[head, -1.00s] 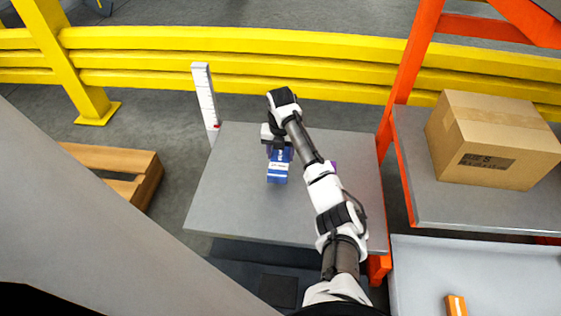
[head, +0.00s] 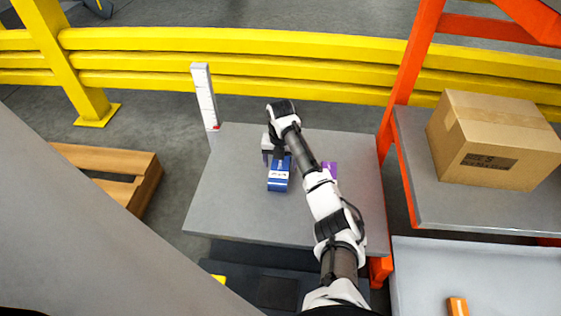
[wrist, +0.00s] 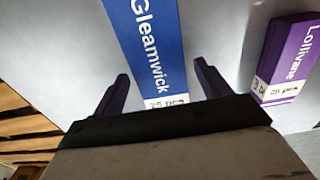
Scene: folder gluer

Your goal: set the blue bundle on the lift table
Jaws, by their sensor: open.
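The blue bundle (head: 279,176), a flat box with a white band, lies on the grey lift table (head: 235,205), left of my forearm. In the wrist view the blue bundle (wrist: 150,45) shows the name "Gleamwick" and a white label at its near end. My gripper (head: 275,156) is at the bundle's far end in the head view. In the wrist view my gripper (wrist: 161,72) is open, with one finger on each side of the bundle's near end and a gap on both sides.
A purple bundle (head: 330,168) marked "Lollivane" lies right of the blue one, partly behind my arm. A white post (head: 204,95) stands at the table's back left corner. A yellow rail (head: 300,67) runs behind. A cardboard box (head: 495,140) sits on the right shelf.

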